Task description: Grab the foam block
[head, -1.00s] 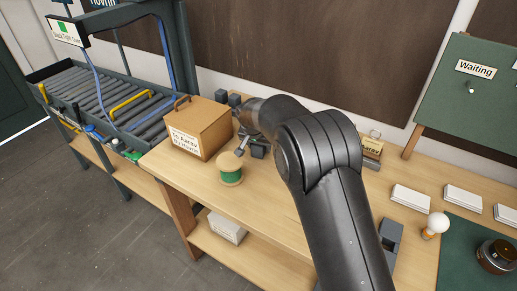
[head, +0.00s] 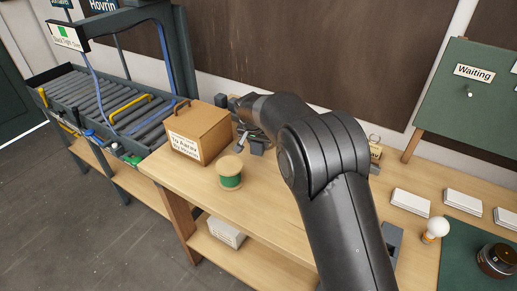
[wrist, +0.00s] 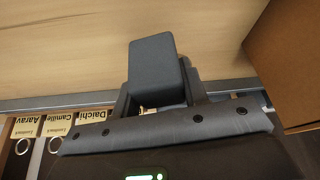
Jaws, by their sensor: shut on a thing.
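The foam block (wrist: 153,66) is a dark grey block in the middle of the wrist view. My gripper (wrist: 160,92) is shut on it, with a finger on each side and the block sticking out past the fingertips. In the head view a small dark block (head: 257,148) shows by my gripper (head: 245,138), just right of the cardboard box and partly hidden by my arm. Whether the block touches the bench top cannot be told.
A cardboard box (head: 199,133) with a handle stands left of my gripper, and a green thread spool (head: 230,174) in front. Grey blocks (head: 221,100) stand behind the box. White cards (head: 410,202), a bulb (head: 436,228) and a green mat (head: 455,262) are right.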

